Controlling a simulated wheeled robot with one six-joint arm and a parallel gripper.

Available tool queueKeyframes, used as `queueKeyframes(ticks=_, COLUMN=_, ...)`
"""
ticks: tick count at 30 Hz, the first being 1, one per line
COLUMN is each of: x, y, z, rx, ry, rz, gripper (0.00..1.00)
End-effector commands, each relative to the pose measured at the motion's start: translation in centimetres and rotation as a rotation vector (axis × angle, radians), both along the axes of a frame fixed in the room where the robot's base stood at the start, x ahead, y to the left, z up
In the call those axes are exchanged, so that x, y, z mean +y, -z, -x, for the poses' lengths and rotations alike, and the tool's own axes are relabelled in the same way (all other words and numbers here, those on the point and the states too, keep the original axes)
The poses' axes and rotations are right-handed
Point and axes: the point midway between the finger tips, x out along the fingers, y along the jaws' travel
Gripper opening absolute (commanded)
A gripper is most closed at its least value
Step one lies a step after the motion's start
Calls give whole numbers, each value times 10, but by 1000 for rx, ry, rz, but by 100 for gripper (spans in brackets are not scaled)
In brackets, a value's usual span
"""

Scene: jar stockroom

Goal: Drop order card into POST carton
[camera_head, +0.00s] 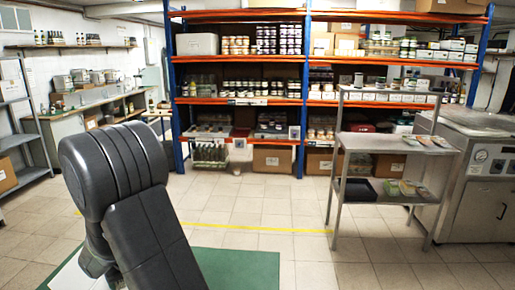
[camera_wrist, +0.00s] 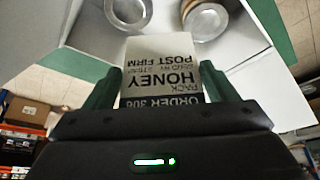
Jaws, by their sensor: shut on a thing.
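In the wrist view my gripper (camera_wrist: 158,72) is shut on the order card (camera_wrist: 162,62), a pale card with a dark band at its near end. The green fingers sit on either side of the card. Beyond it are pale grey-white panels (camera_wrist: 245,62) and two round, shiny shapes at the top edge; I cannot tell what they are. No carton marked POST can be made out. In the head view my arm fills the lower left, and the gripper and card are out of sight.
A green mat (camera_head: 240,268) lies on the tiled floor by my arm. An orange and blue rack (camera_head: 240,101) of jars and boxes stands behind. A steel shelf stand (camera_head: 385,144) and a large machine (camera_head: 480,195) are at right. The middle floor is clear.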

Motion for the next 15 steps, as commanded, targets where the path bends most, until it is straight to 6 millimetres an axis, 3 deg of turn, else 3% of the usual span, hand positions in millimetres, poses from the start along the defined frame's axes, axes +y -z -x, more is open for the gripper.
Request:
queueKeyframes(ticks=4, x=0, y=-1, z=0, rx=0, ry=0, rz=0, gripper=58)
queueKeyframes(ticks=5, x=0, y=-1, z=0, rx=0, ry=0, rz=0, gripper=81)
queueKeyframes(ticks=8, x=0, y=-1, z=0, rx=0, ry=0, rz=0, gripper=100)
queueKeyframes(ticks=15, x=0, y=-1, z=0, rx=0, ry=0, rz=0, gripper=100)
